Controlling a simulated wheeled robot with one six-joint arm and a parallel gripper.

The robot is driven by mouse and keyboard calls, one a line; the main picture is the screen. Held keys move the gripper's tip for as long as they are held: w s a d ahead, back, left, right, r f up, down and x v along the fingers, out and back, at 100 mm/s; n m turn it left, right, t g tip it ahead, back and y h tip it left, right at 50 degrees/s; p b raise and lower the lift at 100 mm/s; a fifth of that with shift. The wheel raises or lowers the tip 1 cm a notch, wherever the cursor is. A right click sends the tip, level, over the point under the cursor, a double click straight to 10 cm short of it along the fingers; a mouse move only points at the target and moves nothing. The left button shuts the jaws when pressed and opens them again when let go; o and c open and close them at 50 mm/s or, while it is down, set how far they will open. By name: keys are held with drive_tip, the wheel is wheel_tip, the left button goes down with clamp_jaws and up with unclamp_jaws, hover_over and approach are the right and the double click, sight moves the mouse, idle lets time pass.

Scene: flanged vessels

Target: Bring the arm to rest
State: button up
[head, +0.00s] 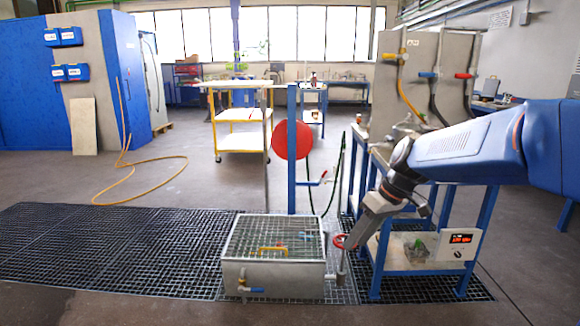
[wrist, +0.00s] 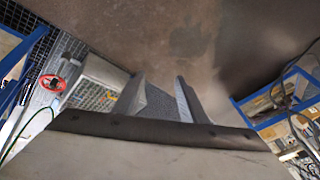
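My blue and grey arm reaches in from the right in the head view, angled down to the left. My gripper (head: 352,241) hangs low beside a red handwheel (head: 341,242) near the steel box's right corner.
A steel box (head: 270,278) with a mesh top stands on the floor grating (head: 110,250). A blue post (head: 291,160) with a red disc rises behind it. A blue-framed bench (head: 375,262) stands under my arm. Open floor lies at left.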

drive_tip(key=s+d+f+m+t+h, duration=0.1)
drive_tip(key=s+d, duration=0.4)
drive_tip(key=s, duration=0.8)
drive_tip(key=s+d+f+m+t+h, duration=0.2)
drive_tip(key=s+d+m, duration=0.3)
drive_tip(key=s, duration=0.9)
drive_tip(key=shift+d+f+m+h, duration=0.25)
drive_tip(key=shift+m+h, duration=0.25)
drive_tip(key=shift+h, duration=0.3)
